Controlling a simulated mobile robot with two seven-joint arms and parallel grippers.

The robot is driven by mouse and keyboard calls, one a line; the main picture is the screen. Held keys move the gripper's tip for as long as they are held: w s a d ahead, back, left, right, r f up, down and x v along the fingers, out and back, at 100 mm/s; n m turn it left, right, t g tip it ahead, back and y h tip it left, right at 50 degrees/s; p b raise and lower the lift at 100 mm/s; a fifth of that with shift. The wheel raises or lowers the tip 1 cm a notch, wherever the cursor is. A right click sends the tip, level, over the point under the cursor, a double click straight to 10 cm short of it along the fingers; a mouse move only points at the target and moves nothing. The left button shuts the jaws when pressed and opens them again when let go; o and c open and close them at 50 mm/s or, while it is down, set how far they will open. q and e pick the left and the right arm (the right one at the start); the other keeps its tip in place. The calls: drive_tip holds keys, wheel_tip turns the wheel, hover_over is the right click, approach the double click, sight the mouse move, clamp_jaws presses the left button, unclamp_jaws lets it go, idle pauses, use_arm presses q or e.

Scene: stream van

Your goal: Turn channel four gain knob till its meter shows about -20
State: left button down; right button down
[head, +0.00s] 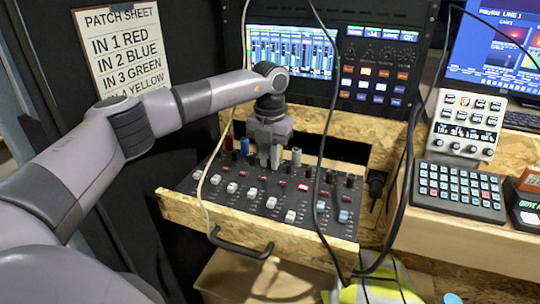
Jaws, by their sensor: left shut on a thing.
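The mixer (240,205) is a dark panel with a row of knobs at the back and light and red faders and buttons in front. My left gripper (270,162) points down at the back row, its fingers shut on a gain knob that they hide. I cannot tell for certain which channel this knob belongs to. The meter screen (295,52) in the rack behind shows several blue and green level columns. Its numbers are too small to read surely. A small display (371,35) beside it has bright digits, blurred. My right gripper is out of view.
Coloured plugs, including a pale one (296,156), stand behind the knobs close to my gripper. A black cable (325,130) and a pale cable (205,185) hang across the mixer. A drawer handle (240,246) juts out in front. A keypad (459,190) sits at right.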

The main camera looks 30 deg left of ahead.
use_arm(q)
drive_tip(key=m+p, duration=0.3)
drive_tip(key=shift+r, duration=0.2)
drive_tip(key=shift+f+m+p, duration=0.1)
drive_tip(key=shift+m+p, duration=0.6)
drive_tip(key=shift+m, duration=1.3)
drive_tip(key=c, duration=1.1)
unclamp_jaws()
drive_tip(key=shift+r, duration=3.55)
